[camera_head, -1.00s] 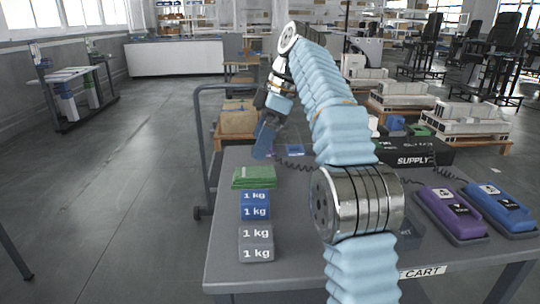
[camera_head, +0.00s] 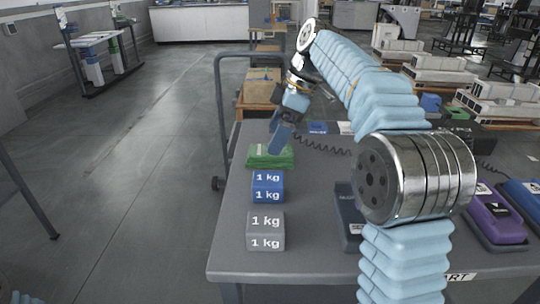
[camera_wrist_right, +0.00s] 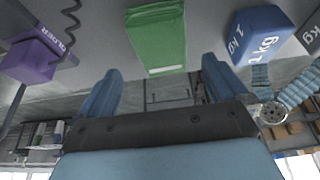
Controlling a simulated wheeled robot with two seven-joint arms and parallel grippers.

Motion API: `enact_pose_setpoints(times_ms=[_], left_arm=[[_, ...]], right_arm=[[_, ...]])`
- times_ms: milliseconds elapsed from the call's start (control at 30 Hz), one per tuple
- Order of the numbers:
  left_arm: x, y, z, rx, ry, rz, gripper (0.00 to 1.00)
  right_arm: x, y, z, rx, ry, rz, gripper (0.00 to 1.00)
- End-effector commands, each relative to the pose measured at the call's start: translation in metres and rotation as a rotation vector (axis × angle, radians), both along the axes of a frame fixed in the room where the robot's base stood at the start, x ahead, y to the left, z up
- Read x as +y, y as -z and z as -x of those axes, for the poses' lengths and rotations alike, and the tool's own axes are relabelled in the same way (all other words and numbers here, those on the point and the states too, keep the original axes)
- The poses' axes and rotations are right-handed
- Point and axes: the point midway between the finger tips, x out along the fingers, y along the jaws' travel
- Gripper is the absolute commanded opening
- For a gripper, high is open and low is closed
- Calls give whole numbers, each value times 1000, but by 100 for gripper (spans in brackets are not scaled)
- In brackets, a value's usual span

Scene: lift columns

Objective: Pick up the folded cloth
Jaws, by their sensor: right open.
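The folded cloth (camera_head: 270,156) is a flat green stack on the grey cart, behind the blue weight. In the right wrist view the green cloth (camera_wrist_right: 157,38) lies beyond the fingertips, roughly between their lines. I cannot tell whether a finger touches the cloth. My left gripper is not in view.
A blue 1 kg weight (camera_head: 267,187) and a grey 1 kg weight (camera_head: 265,231) stand in front of the cloth. A purple holder (camera_wrist_right: 28,62) with a coiled cord is to the other side in the wrist view. The cart's handle rail (camera_head: 219,110) rises at the left.

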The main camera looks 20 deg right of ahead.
Motion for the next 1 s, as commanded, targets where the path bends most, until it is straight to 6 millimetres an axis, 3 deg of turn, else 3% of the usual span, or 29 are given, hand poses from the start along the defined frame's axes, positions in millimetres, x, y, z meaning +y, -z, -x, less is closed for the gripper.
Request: enact_pose_setpoints(times_ms=[300, 833, 1000], left_arm=[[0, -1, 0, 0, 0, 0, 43], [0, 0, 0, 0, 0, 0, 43], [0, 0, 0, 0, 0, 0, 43]], right_arm=[[17, 41, -4, 3, -2, 0, 100], [18, 47, -5, 1, 0, 0, 100], [18, 46, -5, 0, 0, 0, 74]])
